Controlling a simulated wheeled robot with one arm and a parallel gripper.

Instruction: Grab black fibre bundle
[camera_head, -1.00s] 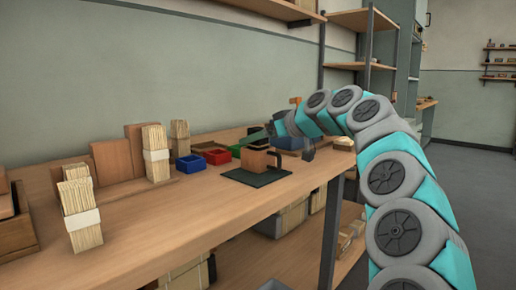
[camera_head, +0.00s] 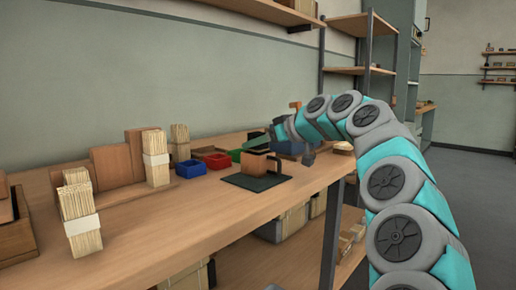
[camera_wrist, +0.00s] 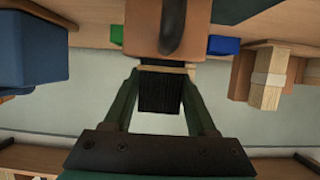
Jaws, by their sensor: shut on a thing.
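The black fibre bundle (camera_wrist: 160,92) shows in the wrist view between the two dark green fingers of my gripper (camera_wrist: 163,72). A tan band (camera_wrist: 165,64) crosses its far end, close to the fingertips. My gripper is shut on the bundle. A brown wooden block (camera_wrist: 190,38) with a dark curved piece (camera_wrist: 174,25) lies just beyond the bundle. I cannot tell whether bundle and block touch. In the head view, my gripper (camera_head: 256,143) is just above the wooden block (camera_head: 255,165). The bundle cannot be made out there.
The block stands on a dark mat (camera_head: 238,180) on the bench (camera_head: 180,220). A blue bin (camera_head: 191,169), a red bin (camera_head: 217,160) and a green bin (camera_head: 236,155) are behind. Banded pale bundles (camera_head: 80,222) (camera_head: 156,158) stand at left. The front bench middle is clear.

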